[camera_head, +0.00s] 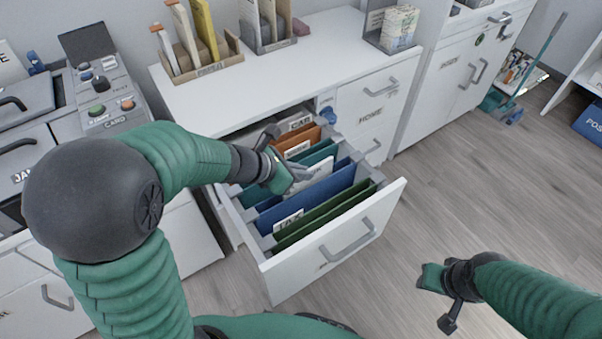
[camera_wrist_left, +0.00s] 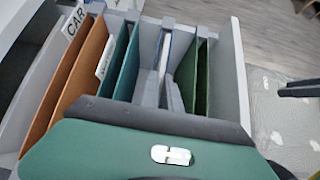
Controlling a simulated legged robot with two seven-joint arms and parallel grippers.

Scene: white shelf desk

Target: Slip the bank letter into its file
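The open drawer (camera_head: 335,245) holds hanging files: brown (camera_head: 297,143), teal (camera_head: 318,153), blue (camera_head: 318,195) and green (camera_head: 335,215). My left gripper (camera_head: 297,177) is low over the middle of the drawer, at the blue file. A white paper piece with dark lettering (camera_head: 319,168) shows beside its fingers, partly hidden; I cannot tell letter from label there. In the left wrist view a thin white sheet (camera_wrist_left: 165,52) stands upright between the blue file sides (camera_wrist_left: 184,72). My right gripper (camera_head: 437,301) is empty, fingers apart, over the floor.
The white desk top (camera_head: 300,75) behind the drawer carries a wooden sorter (camera_head: 205,68) and a grey holder (camera_head: 268,40). A button panel (camera_head: 103,88) stands at left. A white cabinet (camera_head: 452,75) stands at right. The floor right of the drawer is clear.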

